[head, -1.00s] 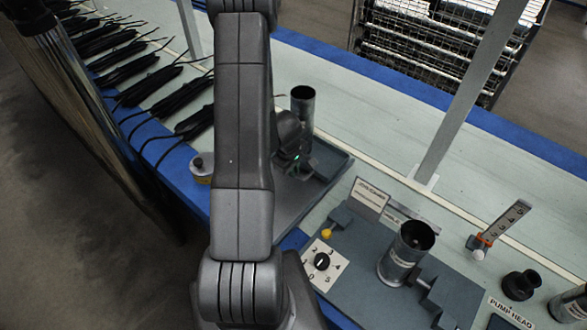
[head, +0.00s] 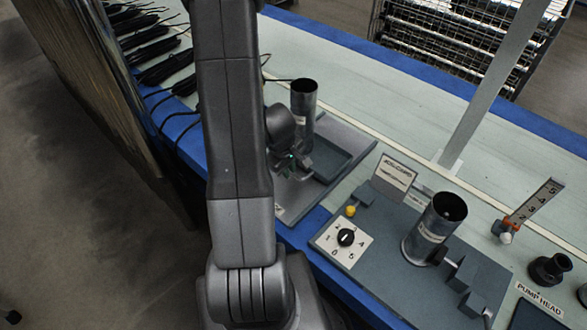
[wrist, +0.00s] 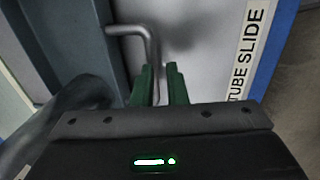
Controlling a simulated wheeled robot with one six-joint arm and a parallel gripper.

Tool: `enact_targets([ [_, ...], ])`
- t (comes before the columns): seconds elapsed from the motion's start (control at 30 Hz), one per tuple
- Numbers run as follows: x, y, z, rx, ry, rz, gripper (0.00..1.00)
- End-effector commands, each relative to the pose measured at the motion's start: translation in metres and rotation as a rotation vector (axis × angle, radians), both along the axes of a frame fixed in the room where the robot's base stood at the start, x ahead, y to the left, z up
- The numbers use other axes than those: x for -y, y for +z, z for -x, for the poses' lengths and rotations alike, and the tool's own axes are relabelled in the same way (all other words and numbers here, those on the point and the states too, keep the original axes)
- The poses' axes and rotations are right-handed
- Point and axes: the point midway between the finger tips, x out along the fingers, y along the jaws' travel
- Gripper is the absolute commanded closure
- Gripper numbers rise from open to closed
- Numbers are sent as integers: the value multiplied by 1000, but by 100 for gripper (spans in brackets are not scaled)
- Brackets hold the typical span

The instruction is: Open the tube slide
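The tube slide (head: 292,203) is a grey plate at the bench's front edge. A dark upright tube (head: 303,98) stands at its back. In the wrist view a bent grey handle (wrist: 152,48) stands out from a pale panel, beside the label TUBE SLIDE (wrist: 250,45). My gripper (wrist: 160,80) has two green fingers with a narrow gap between them. The handle's lower leg runs down into this gap, and its end is hidden. I see no clear squeeze on it. In the head view my gripper (head: 291,166) is low at the slide, partly hidden by my arm.
To the right, a second grey plate (head: 390,275) carries a tube (head: 434,228), a numbered dial (head: 345,238) and a yellow knob (head: 351,211). A numbered gauge (head: 535,200) stands farther right. Dark cable bundles (head: 165,68) lie at the left. The back of the bench is mostly clear.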

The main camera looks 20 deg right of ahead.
Motion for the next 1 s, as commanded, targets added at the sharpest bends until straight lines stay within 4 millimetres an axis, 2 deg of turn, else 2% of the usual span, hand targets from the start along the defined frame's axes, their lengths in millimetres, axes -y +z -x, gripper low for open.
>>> enact_targets([
  [0.03,0,-6,2,-6,-1,-2,79],
  [0.1,0,-6,2,-7,0,-2,67],
  [0.47,0,-4,2,-7,0,-3,67],
  [1.0,-6,38,3,-1,0,-1,67],
])
